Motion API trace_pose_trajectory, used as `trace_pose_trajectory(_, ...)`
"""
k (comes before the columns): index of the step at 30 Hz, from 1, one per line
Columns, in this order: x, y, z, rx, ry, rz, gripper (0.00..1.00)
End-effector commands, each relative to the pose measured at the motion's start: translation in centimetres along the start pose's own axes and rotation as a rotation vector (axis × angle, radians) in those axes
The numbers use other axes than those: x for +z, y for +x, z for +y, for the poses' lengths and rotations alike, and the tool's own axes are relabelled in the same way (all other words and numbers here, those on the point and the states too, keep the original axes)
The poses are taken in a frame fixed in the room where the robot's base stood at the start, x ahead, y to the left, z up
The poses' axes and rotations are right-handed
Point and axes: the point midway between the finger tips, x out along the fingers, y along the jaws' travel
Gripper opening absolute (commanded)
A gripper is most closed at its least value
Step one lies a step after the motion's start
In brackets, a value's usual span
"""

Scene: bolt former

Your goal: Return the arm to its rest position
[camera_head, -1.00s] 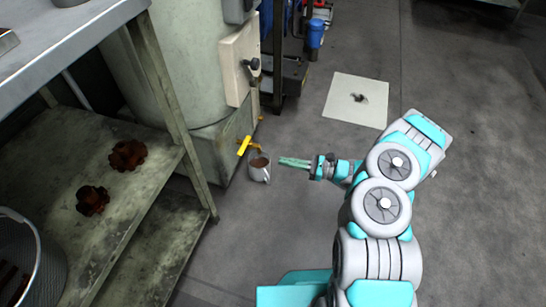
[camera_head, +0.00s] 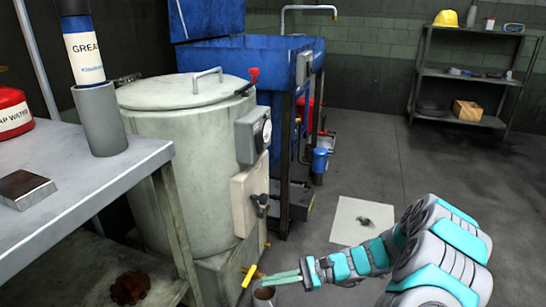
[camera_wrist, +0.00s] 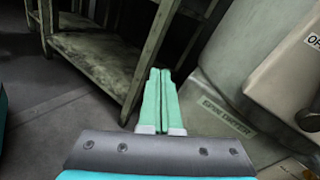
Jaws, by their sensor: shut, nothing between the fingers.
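My gripper (camera_head: 283,278) is at the lower middle of the head view, at the end of my white and teal arm. Its two green fingers lie together, shut and empty. They also show close together in the wrist view (camera_wrist: 159,80), in front of the bench leg and the pale drum.
A metal bench (camera_head: 95,185) stands at left with a grey cylinder (camera_head: 100,122) on it. The pale drum (camera_head: 170,170) and a blue parts washer (camera_head: 225,75) stand behind. A white floor square (camera_head: 350,222) lies beyond my arm. Open floor extends right toward a shelf (camera_head: 465,75).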

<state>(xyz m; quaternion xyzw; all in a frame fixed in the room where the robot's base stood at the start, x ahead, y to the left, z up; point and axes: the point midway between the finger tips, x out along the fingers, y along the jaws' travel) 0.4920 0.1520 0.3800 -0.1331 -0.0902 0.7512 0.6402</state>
Motion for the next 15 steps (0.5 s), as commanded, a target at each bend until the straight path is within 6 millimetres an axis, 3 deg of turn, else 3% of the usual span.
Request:
trace_pose_trajectory(1,2.2,0.5,0.3,0.045,-0.037,0.008,0.00)
trace_pose_trajectory(6,7.5,1.9,2.4,0.199,-0.153,0.050,0.00)
trace_pose_trajectory(15,14.7,2.3,7.4,0.464,-0.342,0.165,0.00)
